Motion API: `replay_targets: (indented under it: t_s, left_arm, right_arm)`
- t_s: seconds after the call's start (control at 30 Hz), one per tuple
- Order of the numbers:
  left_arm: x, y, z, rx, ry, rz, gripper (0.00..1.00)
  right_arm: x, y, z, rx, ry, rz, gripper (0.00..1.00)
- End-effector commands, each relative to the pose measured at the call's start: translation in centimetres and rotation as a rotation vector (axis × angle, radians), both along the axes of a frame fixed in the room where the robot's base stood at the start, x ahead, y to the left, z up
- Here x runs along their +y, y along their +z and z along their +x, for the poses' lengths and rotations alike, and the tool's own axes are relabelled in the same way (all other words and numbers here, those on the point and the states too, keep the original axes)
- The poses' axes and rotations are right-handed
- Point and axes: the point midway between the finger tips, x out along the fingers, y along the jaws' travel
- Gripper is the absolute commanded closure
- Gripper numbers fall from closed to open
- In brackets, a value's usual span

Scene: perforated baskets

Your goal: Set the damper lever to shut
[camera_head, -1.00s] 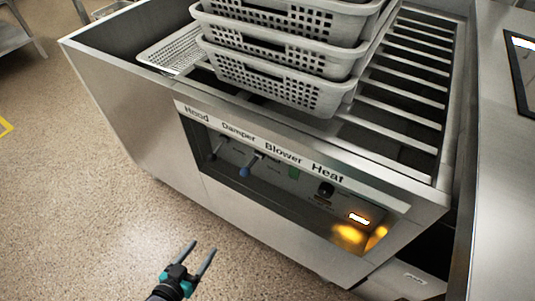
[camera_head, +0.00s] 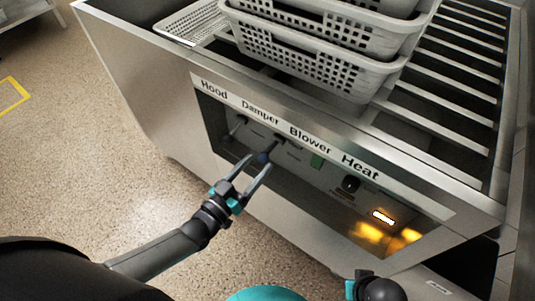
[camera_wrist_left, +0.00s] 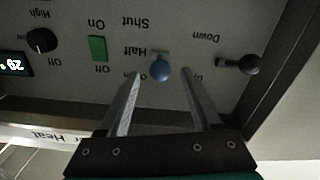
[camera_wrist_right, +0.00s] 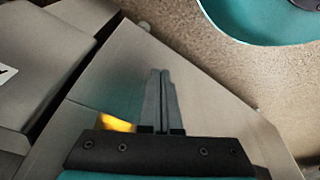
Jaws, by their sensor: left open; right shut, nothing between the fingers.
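My left gripper (camera_head: 258,161) is open at the panel. In its wrist view the fingertips (camera_wrist_left: 161,73) lie on either side of the knob, with gaps on both sides. My right gripper (camera_wrist_right: 160,73) is shut and empty, away from the lever.
A dark hood lever (camera_wrist_left: 250,64) is close beside one left finger. A green blower switch (camera_head: 317,160) and a black heat knob (camera_head: 350,184) are to the right of the lever. Stacked perforated baskets (camera_head: 320,62) stand on the bars above.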

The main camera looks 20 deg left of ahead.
Motion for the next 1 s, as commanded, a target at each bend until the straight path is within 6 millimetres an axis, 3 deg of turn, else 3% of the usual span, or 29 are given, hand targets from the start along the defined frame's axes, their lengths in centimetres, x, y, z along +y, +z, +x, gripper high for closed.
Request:
replay_targets:
  t_s: [0.1, 0.3, 0.77, 1.0]
  left_arm:
    - [-0.8, -0.2, 2.1, -0.003, 0.001, -0.001, 0.34]
    - [-1.6, -0.1, 4.3, -0.001, 0.0, 0.0, 0.34]
    - [-1.9, 0.0, 5.2, 0.001, 0.001, 0.0, 0.34]
    - [-1.9, 0.0, 5.2, 0.001, 0.001, 0.0, 0.59]
  right_arm:
    - [0.1, 1.0, 0.7, -0.021, -0.001, 0.003, 1.0]
    - [0.2, 2.5, 1.4, -0.043, -0.002, 0.005, 1.0]
    - [0.2, 3.3, 1.7, -0.053, -0.002, 0.007, 1.0]
    - [0.3, 3.4, 1.7, -0.053, -0.002, 0.007, 1.0]
